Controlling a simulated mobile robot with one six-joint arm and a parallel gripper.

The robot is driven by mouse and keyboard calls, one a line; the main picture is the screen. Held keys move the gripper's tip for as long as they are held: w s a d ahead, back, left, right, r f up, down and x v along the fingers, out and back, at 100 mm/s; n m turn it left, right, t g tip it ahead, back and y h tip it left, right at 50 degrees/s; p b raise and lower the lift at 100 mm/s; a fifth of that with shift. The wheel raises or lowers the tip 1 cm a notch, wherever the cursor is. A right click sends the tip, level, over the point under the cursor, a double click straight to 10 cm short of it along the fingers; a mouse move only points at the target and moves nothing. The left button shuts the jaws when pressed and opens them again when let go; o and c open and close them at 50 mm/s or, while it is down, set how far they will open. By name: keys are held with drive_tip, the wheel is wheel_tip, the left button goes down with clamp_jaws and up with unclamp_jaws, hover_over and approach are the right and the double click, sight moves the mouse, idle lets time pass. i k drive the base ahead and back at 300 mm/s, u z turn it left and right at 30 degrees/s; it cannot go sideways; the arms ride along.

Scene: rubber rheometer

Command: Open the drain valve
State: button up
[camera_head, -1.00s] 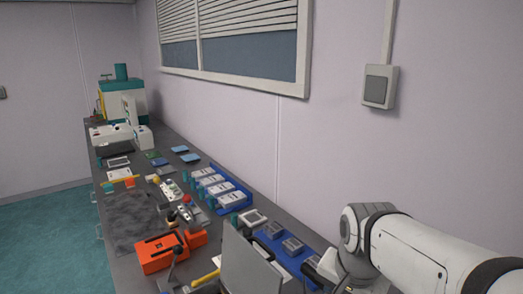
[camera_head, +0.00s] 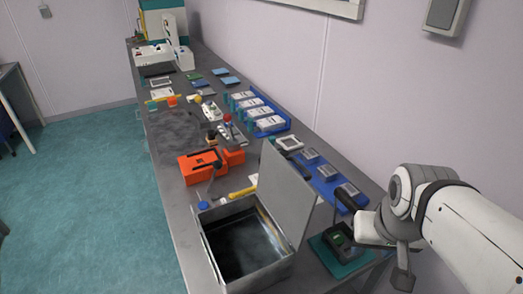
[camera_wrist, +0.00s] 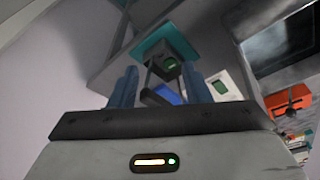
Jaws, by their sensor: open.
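I cannot tell for certain which part is the drain valve. A small blue knob (camera_head: 203,205) stands at the left rear corner of an open metal box (camera_head: 262,272) in the head view. A lever with a red knob (camera_head: 227,118) and a yellow knob (camera_head: 197,99) stand farther back on the bench. My gripper (camera_wrist: 160,85) is open, with two blue fingers apart and nothing held between them. Beyond the fingers in the wrist view is a dark device with a green screen (camera_wrist: 170,63). My arm is at the right, well away from the blue knob.
The metal box has its lid (camera_head: 284,195) raised. An orange device (camera_head: 199,167) lies behind it. Blue trays (camera_head: 325,175) with grey blocks line the wall side. The green-screen device sits on a teal mat (camera_head: 322,252) near my arm. The floor (camera_head: 95,215) left of the bench is clear.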

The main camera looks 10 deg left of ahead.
sight(243, 193)
drive_tip(key=z, duration=0.05)
drive_tip(key=k, duration=0.5)
drive_tip(key=u, duration=0.85)
drive_tip(key=i, duration=0.45)
